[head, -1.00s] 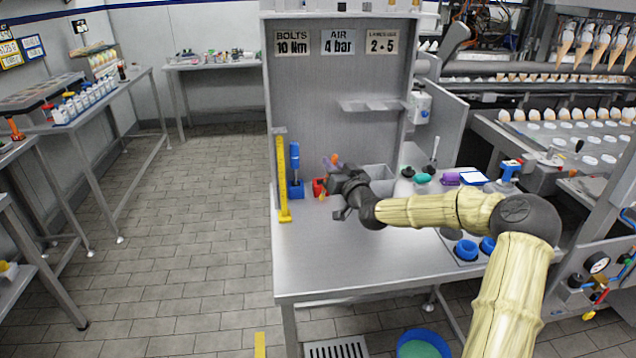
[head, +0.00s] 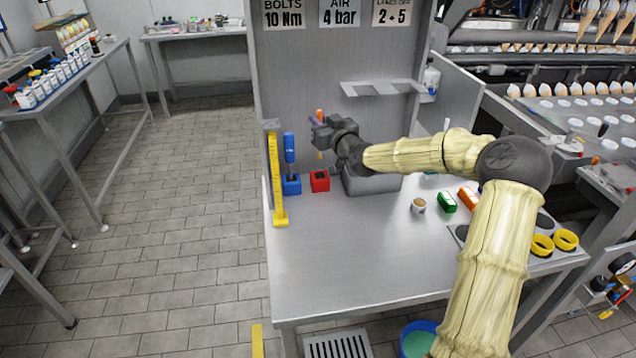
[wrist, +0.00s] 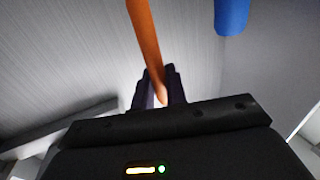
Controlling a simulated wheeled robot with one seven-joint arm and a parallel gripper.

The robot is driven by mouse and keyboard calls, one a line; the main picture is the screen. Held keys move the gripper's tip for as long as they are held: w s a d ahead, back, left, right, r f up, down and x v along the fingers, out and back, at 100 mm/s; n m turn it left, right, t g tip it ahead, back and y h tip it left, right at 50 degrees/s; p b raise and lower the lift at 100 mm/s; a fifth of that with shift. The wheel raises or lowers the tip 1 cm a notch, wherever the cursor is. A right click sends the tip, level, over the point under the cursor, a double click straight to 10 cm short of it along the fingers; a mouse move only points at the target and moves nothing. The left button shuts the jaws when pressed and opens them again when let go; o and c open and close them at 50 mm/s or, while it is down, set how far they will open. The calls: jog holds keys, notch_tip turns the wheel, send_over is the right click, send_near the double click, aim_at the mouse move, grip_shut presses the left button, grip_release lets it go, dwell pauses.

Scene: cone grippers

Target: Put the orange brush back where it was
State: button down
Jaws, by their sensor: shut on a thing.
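The orange brush (head: 319,114) stands nearly upright in my gripper (head: 320,137), with a small yellowish end showing below the jaws. My gripper is shut on it, above the red holder block (head: 320,181) on the bench. The block has a dark opening in its top, and there is a gap between it and the brush. In the wrist view the orange handle (wrist: 144,35) runs down between the fingers (wrist: 160,92). A blue brush (head: 289,148) stands in a blue holder block (head: 291,186) to the left; its handle also shows in the wrist view (wrist: 231,14).
A yellow upright ruler (head: 275,180) stands at the bench's left edge. A grey bin (head: 372,186) is right of the red block, partly behind my arm. A shelf (head: 380,89) juts from the back panel. The front bench is clear.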

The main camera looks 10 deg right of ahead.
aim_at(321, 154)
jog(key=shift+s+d, duration=0.1)
jog(key=shift+f, duration=3.2)
jog(key=shift+f+p, duration=0.3)
jog(key=shift+f, duration=1.45)
jog(key=shift+f, duration=0.15)
jog(key=c, duration=1.4)
grip_release()
jog(key=shift+c, duration=0.2)
